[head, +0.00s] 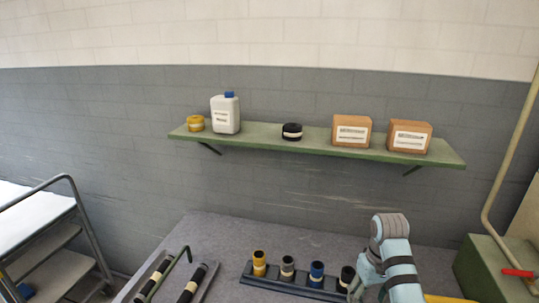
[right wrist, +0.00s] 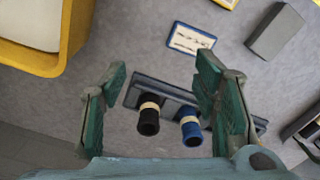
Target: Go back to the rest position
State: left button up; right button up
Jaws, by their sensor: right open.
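My right arm comes in at the lower right of the head view. In the right wrist view my right gripper (right wrist: 162,78) is open, its two green fingers wide apart with nothing held between them. Behind and below the fingers, a dark rack (right wrist: 170,93) holds a black cylinder (right wrist: 148,118) and a blue cylinder (right wrist: 190,130), each with a pale band. In the head view the rack (head: 248,275) holds a yellow cylinder (head: 259,262), a dark one with a pale band (head: 287,268), the blue one (head: 317,272) and a black one (head: 347,277) beside my arm. My left gripper is not visible.
A tray with a green handle (head: 176,267) and dark banded rolls (head: 192,284) sits on the left of the grey table (head: 215,235). A green shelf (head: 250,142) carries a jug (head: 226,114) and boxes (head: 352,131). A yellow-framed container (right wrist: 75,45) fills the wrist view's upper left.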

jog(key=shift+t+h, duration=0.4)
jog(key=shift+t, duration=0.4)
jog(key=s+f, duration=0.3)
jog(key=s, duration=0.1)
jog(key=s+f, duration=0.4)
jog(key=s+d+f, duration=0.1)
jog(key=s+f, duration=0.3)
jog(key=shift+s, duration=0.25)
jog(key=s+t, duration=0.2)
jog(key=s, duration=1.6)
notch_tip(320, 180, down, 21)
jog(key=s+d+m+g+b, duration=0.1)
jog(key=b, duration=0.2)
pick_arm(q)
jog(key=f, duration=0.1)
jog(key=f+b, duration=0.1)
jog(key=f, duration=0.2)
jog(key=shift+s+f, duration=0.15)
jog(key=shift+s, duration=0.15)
pick_arm(e)
jog(key=s+f+g, duration=0.1)
jog(key=s+f, duration=1.2)
jog(key=s, duration=0.1)
jog(key=shift+s+d+f, duration=0.15)
jog(key=shift+d+f, duration=0.15)
jog(key=shift+f, duration=0.1)
